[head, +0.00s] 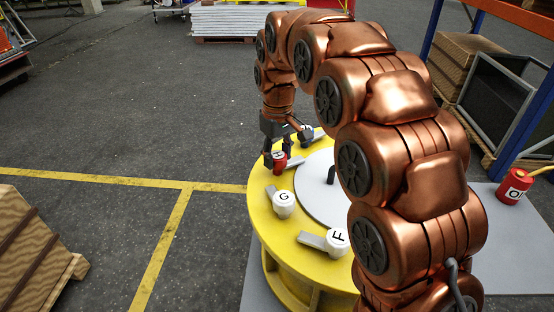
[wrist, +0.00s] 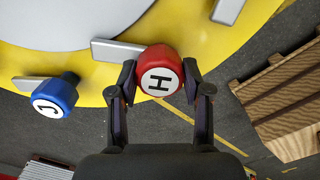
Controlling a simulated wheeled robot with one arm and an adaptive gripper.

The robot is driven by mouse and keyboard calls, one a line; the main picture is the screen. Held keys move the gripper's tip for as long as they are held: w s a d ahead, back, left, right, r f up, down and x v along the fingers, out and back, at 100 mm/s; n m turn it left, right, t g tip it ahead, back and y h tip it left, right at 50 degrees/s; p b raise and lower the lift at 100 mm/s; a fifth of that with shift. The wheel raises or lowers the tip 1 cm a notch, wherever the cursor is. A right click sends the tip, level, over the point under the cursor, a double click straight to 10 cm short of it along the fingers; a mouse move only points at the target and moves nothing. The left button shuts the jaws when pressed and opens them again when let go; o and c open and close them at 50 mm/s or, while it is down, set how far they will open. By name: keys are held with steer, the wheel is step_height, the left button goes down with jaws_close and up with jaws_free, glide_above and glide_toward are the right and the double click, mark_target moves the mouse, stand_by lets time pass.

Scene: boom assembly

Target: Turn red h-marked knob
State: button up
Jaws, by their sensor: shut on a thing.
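The red knob marked H (wrist: 159,75) sits at the edge of a round yellow table, between the two fingers of my gripper (wrist: 160,80) in the wrist view. The fingers touch it on both sides, and its white H face points at the camera. In the head view the red knob (head: 280,160) is partly covered by my gripper (head: 280,158), which comes down from above at the table's far left edge. A grey bar (wrist: 117,51) lies beside the knob on the yellow surface.
The yellow table (head: 257,210) also carries white knobs marked G (head: 283,204) and F (head: 337,241), and a blue knob (wrist: 55,95). A red can-like object (head: 514,187) stands at right. Wooden pallets (wrist: 285,100) lie beyond. Floor left of the table is clear.

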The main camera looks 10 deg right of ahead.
mark_target(278, 155)
steer(key=m+b, duration=0.1)
steer(key=m, duration=0.3)
steer(key=shift+m, duration=0.3)
steer(key=shift+m+b, duration=0.35)
steer(key=shift+m, duration=1.55)
steer(key=o, duration=1.2)
steer(key=shift+c, duration=0.2)
steer(key=shift+r, duration=0.15)
steer(key=shift+w+r, duration=0.1)
steer(key=shift+r, duration=3.55)
